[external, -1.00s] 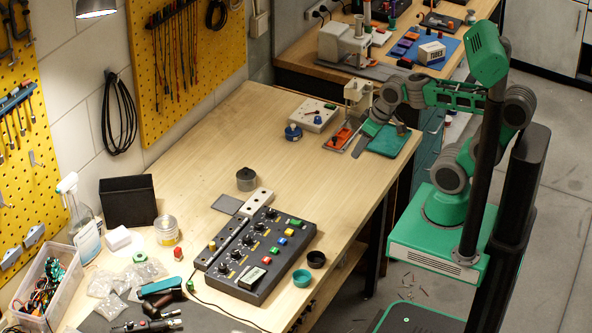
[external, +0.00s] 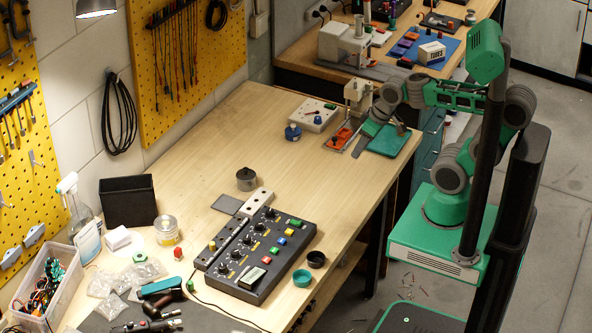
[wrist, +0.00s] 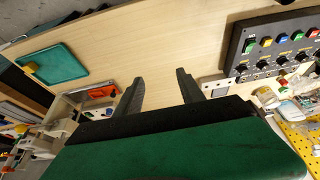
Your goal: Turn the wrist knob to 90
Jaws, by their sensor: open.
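The dark control box (external: 262,252) lies on the bench at front centre, with a row of black knobs (external: 247,241) along it and coloured buttons beside them. It also shows at the right of the wrist view (wrist: 243,50). The labels are too small to read, so I cannot tell which knob is the wrist one. My gripper (external: 378,138) is over the bench's far right part, well away from the box. In the wrist view its two dark fingers (wrist: 159,82) stand apart with nothing between them.
A green tray (external: 392,142) and an orange part (external: 342,138) lie near my gripper. Black and teal cups (external: 302,277) stand right of the box. A grey round pot (external: 246,179) stands behind it. The bench between my gripper and the box is mostly clear.

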